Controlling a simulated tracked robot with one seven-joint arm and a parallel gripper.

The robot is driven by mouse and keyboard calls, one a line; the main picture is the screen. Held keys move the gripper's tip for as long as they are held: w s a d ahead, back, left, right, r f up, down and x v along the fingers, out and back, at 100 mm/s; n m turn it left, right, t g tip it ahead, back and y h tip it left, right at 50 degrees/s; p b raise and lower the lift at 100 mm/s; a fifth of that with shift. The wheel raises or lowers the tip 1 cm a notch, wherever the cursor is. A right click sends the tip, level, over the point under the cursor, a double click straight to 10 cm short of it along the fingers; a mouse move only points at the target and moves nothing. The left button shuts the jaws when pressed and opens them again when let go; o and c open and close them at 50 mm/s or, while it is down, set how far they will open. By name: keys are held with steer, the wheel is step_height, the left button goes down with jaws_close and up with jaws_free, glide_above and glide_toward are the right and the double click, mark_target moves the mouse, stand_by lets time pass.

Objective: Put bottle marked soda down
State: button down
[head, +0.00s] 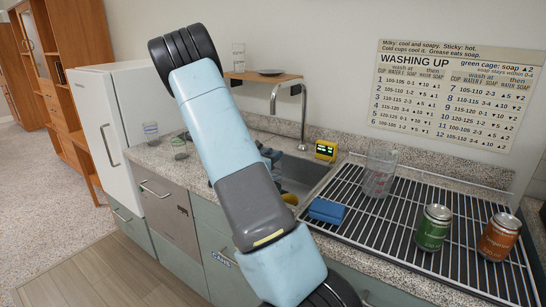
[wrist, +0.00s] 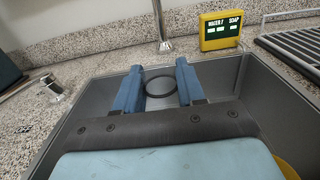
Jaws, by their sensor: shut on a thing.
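My gripper (wrist: 160,84) is over the grey sink (wrist: 232,72), its blue fingers apart with a dark ring-shaped rim (wrist: 161,94) between them. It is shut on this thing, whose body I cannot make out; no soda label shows. In the head view my gripper (head: 268,156) is mostly hidden behind my arm. No bottle clearly marked soda is readable. A green can (head: 433,228) and an orange can (head: 498,237) stand upright on the black wire rack at the right.
The rack (head: 400,222) also holds a clear glass (head: 380,170). A blue block (head: 326,211) lies at its left edge. A yellow display (head: 325,150) reading WATER and SOAP stands behind the sink, by the tap (head: 303,105). Glasses (head: 151,131) stand on the left counter.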

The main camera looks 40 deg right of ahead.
steer(key=shift+f, duration=0.2)
steer(key=c, duration=0.7)
jaws_free()
steer(key=shift+o, duration=0.2)
